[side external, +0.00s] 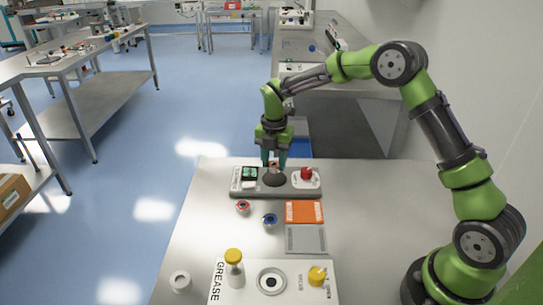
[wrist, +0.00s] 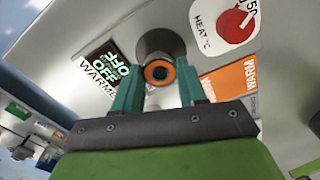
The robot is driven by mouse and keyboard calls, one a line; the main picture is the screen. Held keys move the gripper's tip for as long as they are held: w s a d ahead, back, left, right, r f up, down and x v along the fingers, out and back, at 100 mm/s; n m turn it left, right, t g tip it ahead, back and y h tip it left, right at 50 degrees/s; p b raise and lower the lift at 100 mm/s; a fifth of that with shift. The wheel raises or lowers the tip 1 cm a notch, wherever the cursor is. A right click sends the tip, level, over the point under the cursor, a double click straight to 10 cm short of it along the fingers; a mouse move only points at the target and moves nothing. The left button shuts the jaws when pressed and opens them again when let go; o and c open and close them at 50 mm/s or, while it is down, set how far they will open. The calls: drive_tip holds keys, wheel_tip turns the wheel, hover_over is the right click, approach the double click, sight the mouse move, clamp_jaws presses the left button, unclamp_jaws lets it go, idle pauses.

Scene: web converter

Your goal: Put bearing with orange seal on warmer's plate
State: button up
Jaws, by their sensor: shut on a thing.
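My gripper (side external: 274,161) points down over the warmer (side external: 316,188), at the far edge of the table. In the wrist view my gripper (wrist: 159,76) has its teal fingers on either side of the bearing with orange seal (wrist: 158,73) and is shut on it. The warmer's plate (side external: 274,181) is a dark round disc just below the fingertips. In the wrist view the plate (wrist: 160,41) shows behind the bearing, partly covered by it. I cannot tell whether the bearing touches the plate.
The warmer has a red heat knob (side external: 306,173) and a green-lit display (side external: 249,173). A red-sealed bearing (side external: 243,207) and a blue-sealed bearing (side external: 270,220) lie nearer. An orange card (side external: 304,212), a grey card (side external: 306,239) and a grease board (side external: 250,294) with a yellow-capped bottle (side external: 234,267) are also there.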

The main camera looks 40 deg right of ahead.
drive_tip(key=shift+f, duration=1.3)
drive_tip(key=shift+f, duration=0.15)
drive_tip(key=o, duration=1)
